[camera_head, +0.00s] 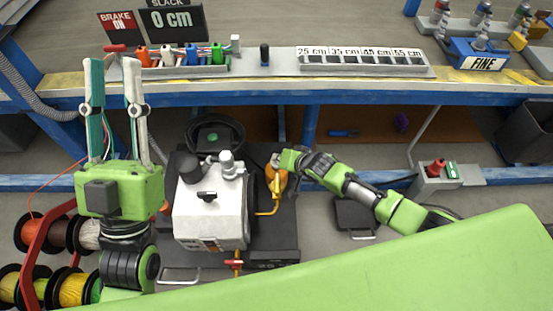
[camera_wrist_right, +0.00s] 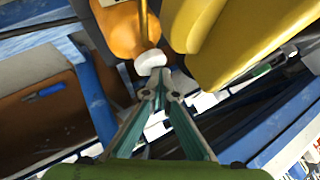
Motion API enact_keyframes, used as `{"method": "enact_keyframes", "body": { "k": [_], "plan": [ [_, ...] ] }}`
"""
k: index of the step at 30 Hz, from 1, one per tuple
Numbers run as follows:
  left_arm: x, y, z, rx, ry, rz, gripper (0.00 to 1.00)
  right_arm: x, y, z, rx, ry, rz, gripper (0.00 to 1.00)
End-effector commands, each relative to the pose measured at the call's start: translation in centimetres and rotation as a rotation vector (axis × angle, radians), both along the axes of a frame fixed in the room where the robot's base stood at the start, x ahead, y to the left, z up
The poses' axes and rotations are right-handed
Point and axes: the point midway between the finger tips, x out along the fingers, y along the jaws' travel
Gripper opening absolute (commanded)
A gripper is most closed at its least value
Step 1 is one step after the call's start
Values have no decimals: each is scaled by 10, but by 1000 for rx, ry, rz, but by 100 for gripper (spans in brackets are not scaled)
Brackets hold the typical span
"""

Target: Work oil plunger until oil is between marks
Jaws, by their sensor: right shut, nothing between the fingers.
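An orange oiler (camera_head: 277,184) stands on the right side of the white machine (camera_head: 208,212), with a bent yellow pipe below it. In the right wrist view an orange body (camera_wrist_right: 124,28) shows close up with a small white knob (camera_wrist_right: 150,61). My right gripper (camera_wrist_right: 160,76) is shut and empty, its tips at or just beside the knob; contact cannot be told. In the head view the right gripper (camera_head: 279,161) is at the oiler's upper end. My left gripper (camera_head: 113,62) is open and empty, fingers upward, left of the machine. I cannot make out the oil level or its marks.
A yellow curved part (camera_wrist_right: 245,45) lies close beside the right fingers. A workbench (camera_head: 265,88) with coloured connectors runs across the back. Cable spools (camera_head: 72,285) stand at lower left. A red-button box (camera_head: 440,172) is at right.

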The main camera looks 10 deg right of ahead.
Motion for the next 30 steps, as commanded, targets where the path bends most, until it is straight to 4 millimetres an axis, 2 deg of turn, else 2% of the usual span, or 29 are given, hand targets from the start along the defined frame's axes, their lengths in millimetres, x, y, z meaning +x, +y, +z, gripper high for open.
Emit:
{"method": "enact_keyframes", "body": {
  "k": [30],
  "plan": [
    [40, -4, -49, 83, 290, 18, 27, -1, -1, 11, -1, 3, -1, 0]
  ]
}}
